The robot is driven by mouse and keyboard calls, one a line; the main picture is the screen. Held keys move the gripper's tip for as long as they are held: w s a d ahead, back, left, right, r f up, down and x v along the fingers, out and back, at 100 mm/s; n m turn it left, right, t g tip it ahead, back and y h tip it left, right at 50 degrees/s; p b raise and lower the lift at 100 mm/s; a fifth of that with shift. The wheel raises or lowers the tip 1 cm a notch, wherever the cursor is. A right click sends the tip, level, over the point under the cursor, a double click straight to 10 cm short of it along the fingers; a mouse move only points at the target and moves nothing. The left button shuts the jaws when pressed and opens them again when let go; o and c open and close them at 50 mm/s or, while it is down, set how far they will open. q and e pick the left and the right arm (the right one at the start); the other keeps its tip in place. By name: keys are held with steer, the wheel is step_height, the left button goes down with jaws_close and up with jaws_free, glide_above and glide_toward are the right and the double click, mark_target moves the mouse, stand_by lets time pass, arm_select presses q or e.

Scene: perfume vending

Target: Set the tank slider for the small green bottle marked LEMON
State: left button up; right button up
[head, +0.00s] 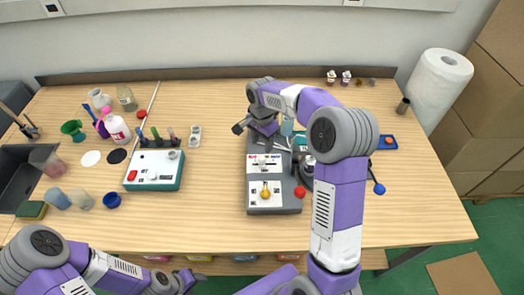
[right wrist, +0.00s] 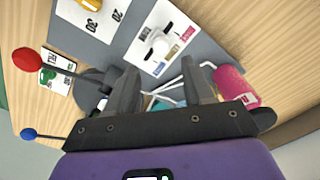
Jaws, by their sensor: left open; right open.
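The tank slider is a white knob (right wrist: 160,47) on a white panel (right wrist: 181,27) with small coloured labels. The panel (head: 263,163) also shows on the grey machine in the head view. My right gripper (right wrist: 160,66) is open and empty. In the right wrist view its dark fingers lie on either side of the knob, and contact cannot be told. In the head view my right gripper (head: 257,137) hangs over the machine's back part. My left gripper (head: 188,279) is open and empty near the bottom edge. I cannot make out a green bottle marked LEMON.
A yellow dial (head: 265,193) sits on the machine's front panel. A red-ended lever (head: 299,192) and a blue-ended lever (head: 379,189) stick out to the right. A pink container (right wrist: 233,84) stands close to my right finger.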

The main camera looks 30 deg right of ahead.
mark_target(262, 157)
step_height(262, 157, down, 8)
steer(key=shift+r+b, duration=0.2)
steer(key=shift+b, duration=0.4)
jaws_close()
